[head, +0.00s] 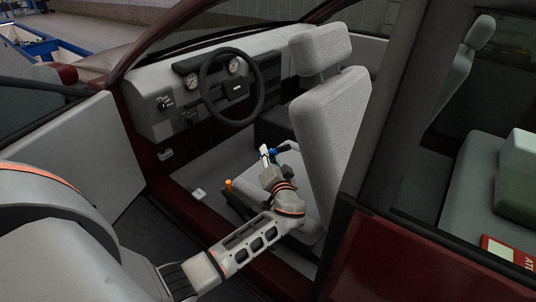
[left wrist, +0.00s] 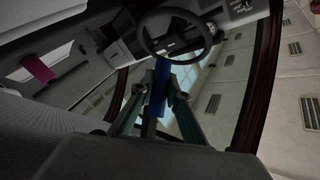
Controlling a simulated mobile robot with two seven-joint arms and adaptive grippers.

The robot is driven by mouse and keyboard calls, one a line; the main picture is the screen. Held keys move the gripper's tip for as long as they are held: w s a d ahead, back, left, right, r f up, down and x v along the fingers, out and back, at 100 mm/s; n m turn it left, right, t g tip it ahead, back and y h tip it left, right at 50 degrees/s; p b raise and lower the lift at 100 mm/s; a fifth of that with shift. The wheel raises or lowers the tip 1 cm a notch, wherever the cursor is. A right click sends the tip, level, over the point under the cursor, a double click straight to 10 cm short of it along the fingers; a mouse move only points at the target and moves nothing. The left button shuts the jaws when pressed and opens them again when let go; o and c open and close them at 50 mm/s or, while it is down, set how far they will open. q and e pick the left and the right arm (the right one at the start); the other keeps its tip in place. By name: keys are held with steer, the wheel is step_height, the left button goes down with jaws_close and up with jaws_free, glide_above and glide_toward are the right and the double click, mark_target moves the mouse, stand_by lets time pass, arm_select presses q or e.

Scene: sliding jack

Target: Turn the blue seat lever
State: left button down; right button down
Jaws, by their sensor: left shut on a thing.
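The blue seat lever (head: 273,153) shows as a small blue piece beside the front seat (head: 330,130), partly hidden by my left gripper (head: 267,157). My left arm reaches through the open car doorway, low over the seat cushion. In the left wrist view the blue lever (left wrist: 158,88) stands between the two fingers of my left gripper (left wrist: 157,98), and the fingers are shut on it. The lever's base is hidden behind the gripper body. My right gripper is in neither view.
An orange lever (head: 229,184) stands left of my gripper near the door sill (head: 205,217). The steering wheel (head: 233,86) and dashboard are beyond. The backrest rises close to the right of my wrist. A dark red door pillar and rear seat are further right.

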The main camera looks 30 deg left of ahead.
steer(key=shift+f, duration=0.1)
arm_select(q)
steer(key=shift+a+f+b, duration=0.1)
steer(key=shift+b, duration=0.25)
steer(key=shift+a+m+t+y+b, duration=0.35)
steer(key=shift+m+t+b, duration=0.3)
steer(key=shift+b, duration=0.6)
steer(key=shift+a+r+m+y+b, duration=0.1)
steer(key=shift+r+m+y+b, duration=0.2)
steer(key=shift+b, duration=0.2)
steer(key=shift+a+r+m+t+b, duration=0.1)
steer(key=shift+r+m+t+b, duration=0.2)
steer(key=shift+t+b, duration=0.15)
steer(key=shift+a+r+m+t+y+b, duration=0.25)
steer(key=shift+r+m+t+b, duration=0.35)
steer(key=shift+b, duration=0.4)
steer(key=shift+r+m+t+b, duration=0.4)
steer(key=shift+r+m+b, duration=0.05)
steer(key=shift+r, duration=0.5)
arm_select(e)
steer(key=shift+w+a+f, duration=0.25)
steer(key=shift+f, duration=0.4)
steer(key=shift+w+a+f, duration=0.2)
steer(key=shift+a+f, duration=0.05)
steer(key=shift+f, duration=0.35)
arm_select(q)
steer(key=c, duration=1.9)
jaws_free()
steer(key=shift+r, duration=0.1)
